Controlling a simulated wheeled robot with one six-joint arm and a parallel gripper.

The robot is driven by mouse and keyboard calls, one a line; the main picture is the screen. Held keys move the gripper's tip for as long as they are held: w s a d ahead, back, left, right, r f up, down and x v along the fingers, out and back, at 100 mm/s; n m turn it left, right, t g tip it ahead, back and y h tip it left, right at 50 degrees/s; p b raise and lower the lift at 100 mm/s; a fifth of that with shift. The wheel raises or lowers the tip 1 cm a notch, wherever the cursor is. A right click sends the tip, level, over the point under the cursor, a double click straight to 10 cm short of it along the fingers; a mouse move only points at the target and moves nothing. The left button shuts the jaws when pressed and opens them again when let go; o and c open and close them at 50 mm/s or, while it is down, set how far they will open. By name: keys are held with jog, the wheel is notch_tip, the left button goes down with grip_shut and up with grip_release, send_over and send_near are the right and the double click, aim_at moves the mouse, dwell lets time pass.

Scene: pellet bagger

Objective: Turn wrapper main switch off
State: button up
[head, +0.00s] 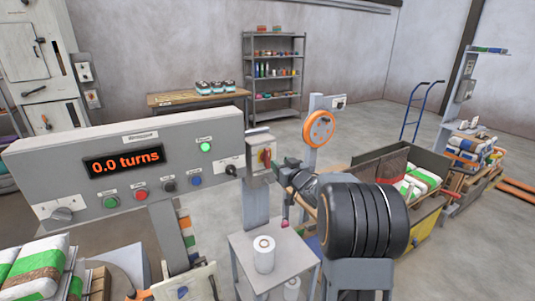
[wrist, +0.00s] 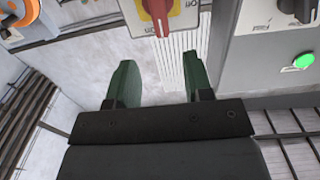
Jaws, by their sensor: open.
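The wrapper main switch (head: 265,157) is a red rotary knob on a yellow plate, on a grey box at the right end of the wrapper's control panel. In the wrist view, the red knob (wrist: 158,12) shows at the top edge, partly cut off, with its handle pointing down in the picture. Lettering beside the plate appears upside down. My gripper (wrist: 159,62) is open and empty, with its two green fingers apart below the knob in that picture and not touching it. In the head view my arm reaches in from the right, close to the switch.
The control panel (head: 60,150) reads "0.0 turns" and carries several buttons, a lit green lamp (head: 205,147) and a black selector (head: 231,170). A small table (head: 292,255) with a white roll stands below. An orange handwheel (head: 319,129) is behind my arm.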

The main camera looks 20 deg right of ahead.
aim_at(267, 156)
jog(key=w, duration=0.3)
jog(key=w+p, duration=0.1)
jog(key=w, duration=0.2)
jog(key=w+a, duration=0.1)
jog(key=w, duration=0.2)
jog(key=shift+p, duration=0.3)
